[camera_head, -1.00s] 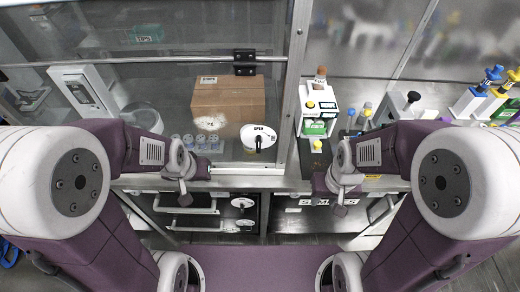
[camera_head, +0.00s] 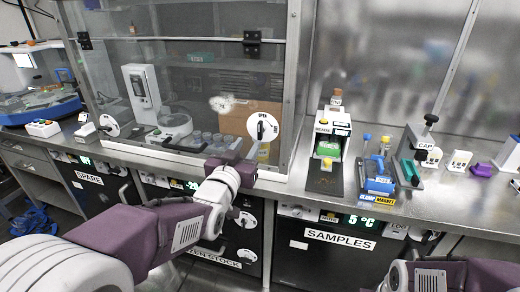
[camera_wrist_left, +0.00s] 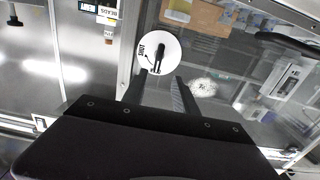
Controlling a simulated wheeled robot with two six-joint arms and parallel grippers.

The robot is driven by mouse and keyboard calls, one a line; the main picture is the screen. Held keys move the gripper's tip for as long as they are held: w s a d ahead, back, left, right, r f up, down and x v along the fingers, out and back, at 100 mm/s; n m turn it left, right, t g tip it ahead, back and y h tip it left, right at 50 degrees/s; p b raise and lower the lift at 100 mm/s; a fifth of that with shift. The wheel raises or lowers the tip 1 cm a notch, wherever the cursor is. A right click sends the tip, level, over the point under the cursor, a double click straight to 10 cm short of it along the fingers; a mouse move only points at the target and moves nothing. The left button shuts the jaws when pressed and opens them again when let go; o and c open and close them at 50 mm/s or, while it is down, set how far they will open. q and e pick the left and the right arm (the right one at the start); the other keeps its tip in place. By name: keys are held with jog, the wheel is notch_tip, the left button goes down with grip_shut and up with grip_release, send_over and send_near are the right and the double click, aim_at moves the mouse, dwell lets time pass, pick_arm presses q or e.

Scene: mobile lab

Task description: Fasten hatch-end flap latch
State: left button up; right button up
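A white round dial latch (camera_head: 262,126) with a black lever and the word OPEN at its top is on the clear front of the cabinet, by the metal post. Its lever stands near upright. My left gripper (camera_head: 259,151) is just below the dial. In the left wrist view the dial (camera_wrist_left: 172,45) lies beyond the fingertips, and the gripper (camera_wrist_left: 162,77) is open. The lever's end is near the gap between the fingers; I cannot tell whether they touch it. A similar white dial (camera_head: 109,125) is at the cabinet's left end. My right gripper is out of view.
A cardboard box (camera_head: 232,108), small jars and a white instrument (camera_head: 142,90) are behind the clear panel. A reader stand (camera_head: 330,140), a blue rack (camera_head: 378,183) and other items crowd the right counter. Drawers marked SAMPLES (camera_head: 340,242) are below.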

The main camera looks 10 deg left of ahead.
aim_at(259, 128)
pick_arm(q)
jog(key=w, duration=0.7)
jog(key=shift+w+d+r, duration=0.2)
jog(key=shift+w+d, duration=0.05)
jog(key=shift+d, duration=0.1)
jog(key=shift+w, duration=0.55)
grip_shut()
